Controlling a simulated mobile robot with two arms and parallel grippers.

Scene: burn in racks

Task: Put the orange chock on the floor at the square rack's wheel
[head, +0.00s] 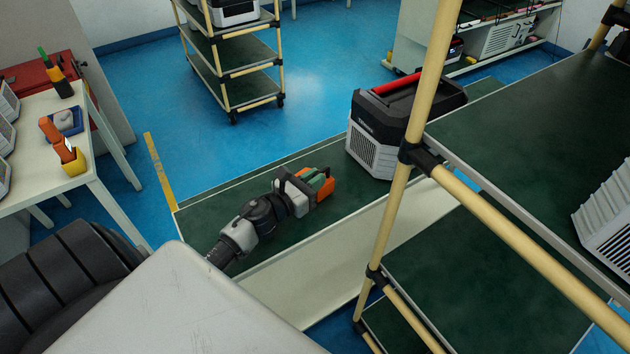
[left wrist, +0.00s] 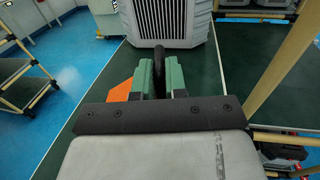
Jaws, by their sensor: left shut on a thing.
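My left gripper (head: 318,181) is over the green bench top in the head view. Its green-padded fingers are shut on the orange chock (head: 326,192), which shows partly behind and beside them. In the left wrist view the chock (left wrist: 119,91) shows as an orange wedge left of the fingers (left wrist: 159,78), with a dark bar between the pads. A rack (head: 234,72) with beige poles and green shelves stands on the blue floor at the back. Its black wheels (head: 233,118) rest on the floor, with no chock visible there. My right gripper is not in view.
A long green bench (head: 240,215) lies between my arm and the rack. A grey-black case (head: 372,140) stands on it, right of the gripper. Another beige-poled rack (head: 400,190) is close at right. A white table (head: 105,190) stands at left. Blue floor around the back rack is open.

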